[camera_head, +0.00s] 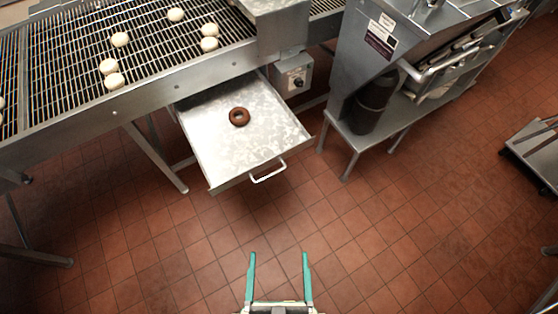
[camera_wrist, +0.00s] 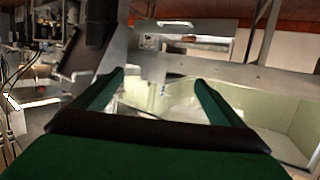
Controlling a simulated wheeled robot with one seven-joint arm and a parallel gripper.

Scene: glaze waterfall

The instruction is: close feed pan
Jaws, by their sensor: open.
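The feed pan (camera_head: 225,157) is a shallow grey metal tray, pulled out from under the wire conveyor, with a small bar handle (camera_head: 268,172) on its front edge. A brown ring doughnut (camera_head: 239,117) lies in it. My gripper (camera_head: 279,258) is open and empty, with two green fingers pointing toward the pan. It is apart from the handle, over the floor at the bottom of the head view. In the wrist view the open green fingers (camera_wrist: 160,80) show in front of blurred metal equipment, and I cannot clearly make out the pan there.
The wire conveyor (camera_head: 75,65) with several white dough pieces runs across the upper left. A control box with a knob (camera_head: 297,80) sits beside the pan. A metal machine on a legged stand (camera_head: 345,135) is at right. Red tile floor between the gripper and pan is clear.

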